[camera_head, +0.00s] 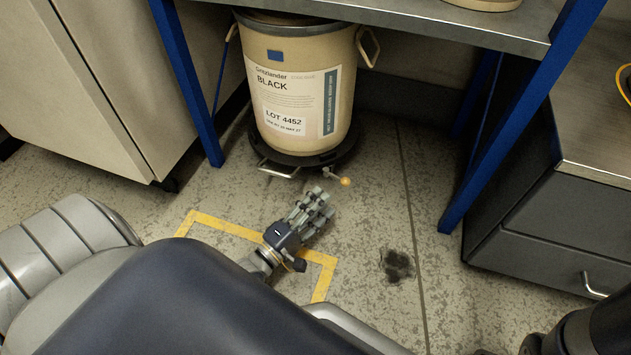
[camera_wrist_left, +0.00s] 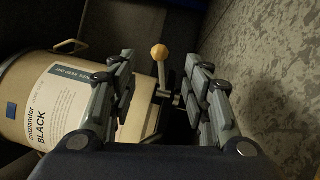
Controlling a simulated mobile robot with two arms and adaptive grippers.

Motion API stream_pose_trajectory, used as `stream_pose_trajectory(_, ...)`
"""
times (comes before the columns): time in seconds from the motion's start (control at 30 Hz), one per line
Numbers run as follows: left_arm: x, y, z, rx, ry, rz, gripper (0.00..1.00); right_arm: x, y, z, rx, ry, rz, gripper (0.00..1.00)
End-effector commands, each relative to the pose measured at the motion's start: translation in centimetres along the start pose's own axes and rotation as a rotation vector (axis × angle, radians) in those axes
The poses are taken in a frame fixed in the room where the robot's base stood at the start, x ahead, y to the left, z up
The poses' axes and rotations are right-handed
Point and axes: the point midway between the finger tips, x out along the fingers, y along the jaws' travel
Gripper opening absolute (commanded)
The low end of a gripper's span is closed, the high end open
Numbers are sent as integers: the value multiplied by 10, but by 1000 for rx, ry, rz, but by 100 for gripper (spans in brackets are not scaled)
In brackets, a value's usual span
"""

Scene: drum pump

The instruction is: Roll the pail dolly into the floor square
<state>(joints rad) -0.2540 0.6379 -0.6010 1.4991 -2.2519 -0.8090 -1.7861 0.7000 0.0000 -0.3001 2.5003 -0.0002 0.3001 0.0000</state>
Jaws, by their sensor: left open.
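The tan pail (camera_head: 295,95) with a label reading BLACK stands upright on a low dark round dolly (camera_head: 312,159) under the bench. A metal handle (camera_head: 279,171) and a short lever with an orange ball knob (camera_head: 345,181) stick out from the dolly's front. The yellow-taped floor square (camera_head: 225,226) lies in front, partly hidden by my arm. My left gripper (camera_head: 318,205) is open above the floor near the square's far edge, just short of the knob. In the left wrist view the knob (camera_wrist_left: 159,52) and its stem show between the fingers, and the pail (camera_wrist_left: 40,110) lies to the left.
Blue bench legs stand left (camera_head: 187,80) and right (camera_head: 520,115) of the pail, below a grey shelf (camera_head: 460,22). A cream cabinet (camera_head: 100,75) is at left, a grey drawer unit (camera_head: 550,230) at right. A dark stain (camera_head: 396,265) marks the clear floor.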

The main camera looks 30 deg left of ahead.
Motion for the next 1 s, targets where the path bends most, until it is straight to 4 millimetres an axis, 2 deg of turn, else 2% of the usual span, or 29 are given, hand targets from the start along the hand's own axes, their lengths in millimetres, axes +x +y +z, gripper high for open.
stream_pose_trajectory(0.3, 58, -4, 0, -2, 0, 5, 44, -29, -6, -10, 0, 1, -1, 40)
stream_pose_trajectory(0.5, 84, -2, 0, -3, 0, 4, 44, -39, -8, -14, 0, 1, -1, 40)
stream_pose_trajectory(0.7, 94, 0, 0, -2, 0, 1, 44, -41, -9, -15, 0, 1, -1, 40)
stream_pose_trajectory(0.97, 94, 0, 0, -1, 0, 1, 44, -41, -9, -15, 0, 1, -1, 40)
stream_pose_trajectory(1.0, 94, 0, 0, -2, 0, 1, 35, -41, -9, -15, 0, 1, -1, 40)
